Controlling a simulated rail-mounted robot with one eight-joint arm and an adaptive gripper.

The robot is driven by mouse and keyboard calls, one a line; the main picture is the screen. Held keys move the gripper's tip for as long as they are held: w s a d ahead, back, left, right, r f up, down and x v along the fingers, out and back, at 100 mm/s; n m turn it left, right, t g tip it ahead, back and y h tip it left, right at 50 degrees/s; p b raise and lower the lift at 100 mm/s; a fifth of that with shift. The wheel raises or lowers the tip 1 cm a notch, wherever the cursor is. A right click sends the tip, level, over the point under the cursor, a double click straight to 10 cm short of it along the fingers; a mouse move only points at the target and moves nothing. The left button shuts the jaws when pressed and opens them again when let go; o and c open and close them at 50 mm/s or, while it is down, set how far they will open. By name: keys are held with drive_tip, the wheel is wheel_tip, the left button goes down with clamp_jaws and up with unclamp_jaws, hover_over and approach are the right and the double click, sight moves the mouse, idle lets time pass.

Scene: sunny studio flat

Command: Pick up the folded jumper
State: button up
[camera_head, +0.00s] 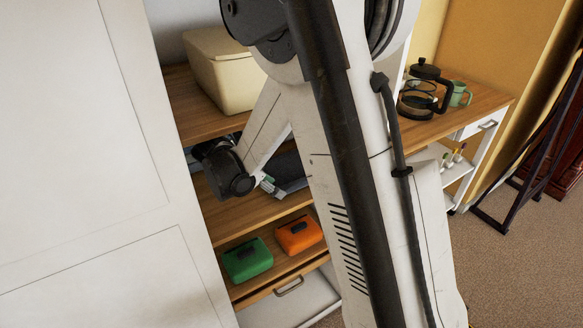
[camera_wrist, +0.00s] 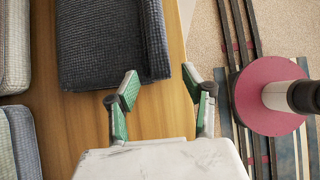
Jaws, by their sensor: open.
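A dark blue-grey folded knit, which looks like the jumper (camera_wrist: 105,42), lies on a wooden shelf (camera_wrist: 75,130) at the top of the wrist view. In the head view a strip of dark cloth (camera_head: 289,168) shows behind my gripper, partly hidden by my arm. My gripper (camera_wrist: 160,82) is open and empty, with green pads on its fingers. In the wrist view its fingertips appear near the jumper's lower right corner, one on each side of the shelf's edge. The height gap cannot be told. The fingers also show in the head view (camera_head: 270,186).
Other folded grey-blue cloths (camera_wrist: 20,140) lie left of the jumper. A cream bin (camera_head: 222,75) stands on the shelf above; green (camera_head: 247,260) and orange (camera_head: 299,235) cases sit below. A white panel (camera_head: 80,150) fills the head view's left. A coffee press (camera_head: 415,98) stands right.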

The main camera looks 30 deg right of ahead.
sight(307, 177)
drive_tip(key=d, duration=0.7)
drive_tip(key=shift+w+d, duration=0.2)
drive_tip(key=shift+w, duration=0.05)
drive_tip(key=d, duration=0.4)
drive_tip(key=shift+w+d+f, duration=0.15)
drive_tip(key=shift+w+f, duration=0.05)
drive_tip(key=shift+f, duration=0.3)
clamp_jaws()
